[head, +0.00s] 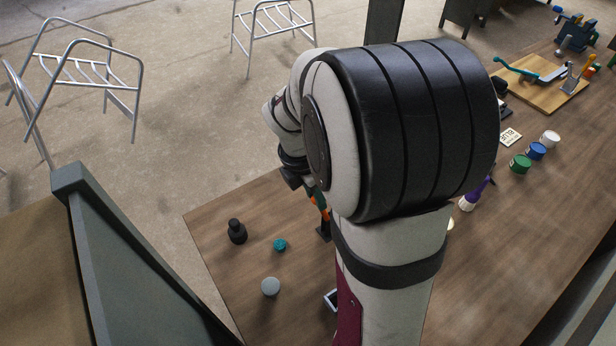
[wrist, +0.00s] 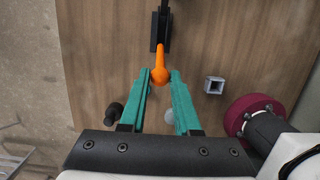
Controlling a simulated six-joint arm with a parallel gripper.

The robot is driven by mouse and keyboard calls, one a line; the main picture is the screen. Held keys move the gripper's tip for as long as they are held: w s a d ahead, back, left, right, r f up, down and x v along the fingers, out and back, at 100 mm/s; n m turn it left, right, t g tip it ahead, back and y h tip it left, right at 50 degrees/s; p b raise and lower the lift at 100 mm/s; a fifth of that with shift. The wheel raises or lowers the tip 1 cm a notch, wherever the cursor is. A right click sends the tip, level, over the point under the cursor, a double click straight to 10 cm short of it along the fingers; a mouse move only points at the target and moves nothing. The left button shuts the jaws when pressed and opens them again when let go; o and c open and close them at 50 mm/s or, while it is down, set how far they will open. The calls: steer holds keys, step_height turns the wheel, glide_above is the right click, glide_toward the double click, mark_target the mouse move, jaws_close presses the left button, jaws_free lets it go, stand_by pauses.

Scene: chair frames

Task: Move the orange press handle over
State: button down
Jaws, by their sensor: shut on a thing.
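The orange press handle (wrist: 160,62) shows in the wrist view, with a rounded end toward me and a dark bar and black base (wrist: 154,38) beyond it. My gripper (wrist: 160,74) has two teal fingers, one on each side of the handle's rounded end, and is shut on it. In the head view a small orange part of the handle (head: 318,203) shows beside my arm, above a dark base (head: 323,233). My arm hides most of the press and the gripper there.
A black knobbed piece (head: 237,231), a small teal piece (head: 280,244) and a grey disc (head: 270,287) stand on the wooden table (head: 222,285). A square metal piece (wrist: 214,85) lies right of the handle. Paint pots (head: 520,164) and a wooden board (head: 545,95) stand further right.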

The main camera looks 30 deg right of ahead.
steer(key=shift+a+f, duration=0.35)
steer(key=shift+a, duration=0.4)
steer(key=shift+a+f, duration=0.35)
steer(key=shift+a, duration=0.4)
steer(key=shift+a+f, duration=1.1)
steer(key=shift+a, duration=0.1)
steer(key=shift+a+f, duration=0.45)
steer(key=shift+f, duration=0.25)
steer(key=shift+a+f, duration=0.4)
steer(key=shift+f, duration=0.3)
